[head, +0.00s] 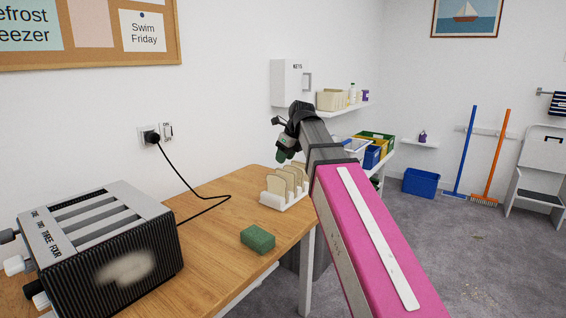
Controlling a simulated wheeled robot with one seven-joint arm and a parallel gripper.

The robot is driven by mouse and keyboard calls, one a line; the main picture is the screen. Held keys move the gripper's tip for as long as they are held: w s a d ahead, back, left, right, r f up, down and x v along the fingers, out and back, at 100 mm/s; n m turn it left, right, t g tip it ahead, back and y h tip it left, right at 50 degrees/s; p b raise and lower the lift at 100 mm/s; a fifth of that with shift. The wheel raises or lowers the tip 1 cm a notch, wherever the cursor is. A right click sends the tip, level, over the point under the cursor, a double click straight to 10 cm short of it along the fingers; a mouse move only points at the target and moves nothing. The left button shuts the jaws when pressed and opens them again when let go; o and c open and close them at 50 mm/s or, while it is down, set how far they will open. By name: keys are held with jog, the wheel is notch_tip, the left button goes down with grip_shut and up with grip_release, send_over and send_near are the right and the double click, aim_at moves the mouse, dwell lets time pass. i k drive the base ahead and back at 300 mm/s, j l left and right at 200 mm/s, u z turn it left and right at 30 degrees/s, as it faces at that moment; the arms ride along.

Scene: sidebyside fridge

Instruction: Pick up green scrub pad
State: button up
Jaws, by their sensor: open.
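The green scrub pad (258,239) is a small dark green block. It lies on the wooden table (215,269) near the table's right edge, in the lower middle of the head view. My gripper (280,137) is at the end of my pink and dark grey arm, up and slightly right of the pad. It is above and behind the toast rack, apart from the pad. My gripper is open and I see nothing held in it. My arm passes to the right of the pad and does not cover it.
A toast rack (277,203) with bread slices stands behind the pad. A large toaster (100,243) stands at the left, its black cord (203,211) running to a wall socket. Shelves with bins are at the back. Carpet at the right has open room.

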aim_at(257, 239)
jog(key=k, duration=1)
